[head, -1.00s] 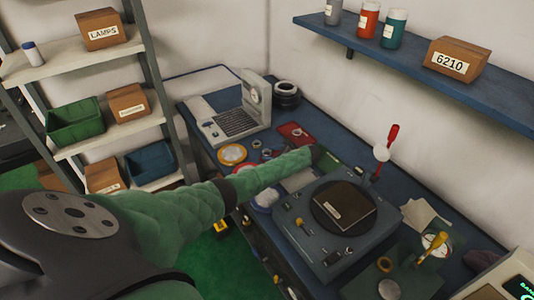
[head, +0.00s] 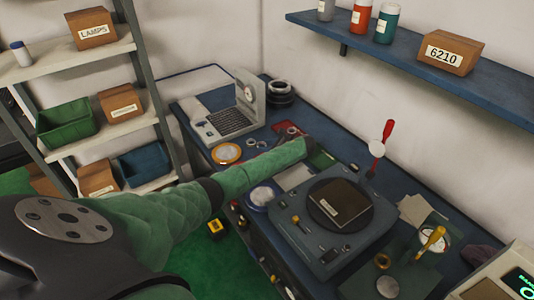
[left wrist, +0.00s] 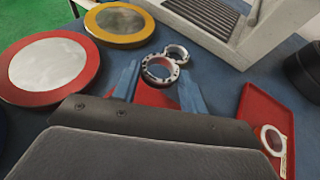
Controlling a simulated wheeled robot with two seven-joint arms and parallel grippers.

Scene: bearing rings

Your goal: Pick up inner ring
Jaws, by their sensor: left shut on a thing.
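In the left wrist view, my left gripper (left wrist: 160,82) has its two blue fingers on either side of a small metal ring (left wrist: 159,70) with dark spots around it. The fingers are shut on this ring. A second plain ring (left wrist: 179,53) shows just behind it, touching or overlapping it in the picture. I cannot tell from the markings which one is the inner ring. Another ring (left wrist: 272,138) lies in the red tray (left wrist: 252,103) at the right. In the head view, my forearm hides much of the hand. My right gripper is not in view.
A yellow-rimmed dish (left wrist: 119,24) and a red-rimmed dish (left wrist: 50,66) stand left of the fingers.

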